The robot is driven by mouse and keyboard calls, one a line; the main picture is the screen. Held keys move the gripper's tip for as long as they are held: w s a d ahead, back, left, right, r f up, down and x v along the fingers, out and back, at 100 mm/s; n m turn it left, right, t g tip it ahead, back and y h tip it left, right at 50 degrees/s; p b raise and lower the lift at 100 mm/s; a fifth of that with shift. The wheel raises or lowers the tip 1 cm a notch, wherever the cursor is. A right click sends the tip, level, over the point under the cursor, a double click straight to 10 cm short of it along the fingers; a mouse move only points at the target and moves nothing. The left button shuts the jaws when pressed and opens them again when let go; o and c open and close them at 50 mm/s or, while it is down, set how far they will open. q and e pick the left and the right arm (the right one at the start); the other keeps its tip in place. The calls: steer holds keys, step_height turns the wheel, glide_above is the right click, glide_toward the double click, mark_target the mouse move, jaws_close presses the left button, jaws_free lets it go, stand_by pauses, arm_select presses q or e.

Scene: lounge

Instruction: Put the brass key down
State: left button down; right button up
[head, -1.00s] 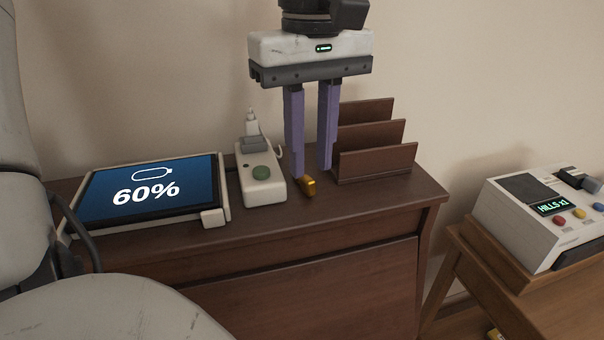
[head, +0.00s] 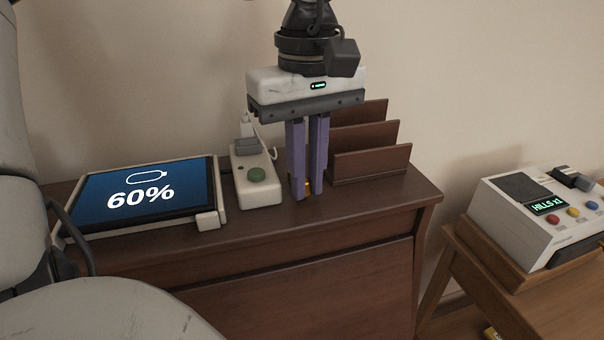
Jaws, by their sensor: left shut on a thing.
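My left gripper (head: 304,192) points straight down over the dark wooden cabinet (head: 260,230), between the power strip and the letter rack. Its purple fingers are shut on the brass key (head: 308,187), of which only a small gold part shows between the fingertips. The fingertips are at or just above the cabinet top; I cannot tell whether the key touches the wood. My right gripper is not in view.
A power strip (head: 243,190) with a green button stands just left of the gripper, a tablet (head: 140,193) showing 60% farther left. A brown letter rack (head: 372,165) is close on the right. A console (head: 535,220) sits on a lower table. The cabinet's front strip is clear.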

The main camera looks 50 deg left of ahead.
arm_select(q)
step_height(320, 180, up, 18)
steer(key=p, duration=0.1)
steer(key=shift+p, duration=0.4)
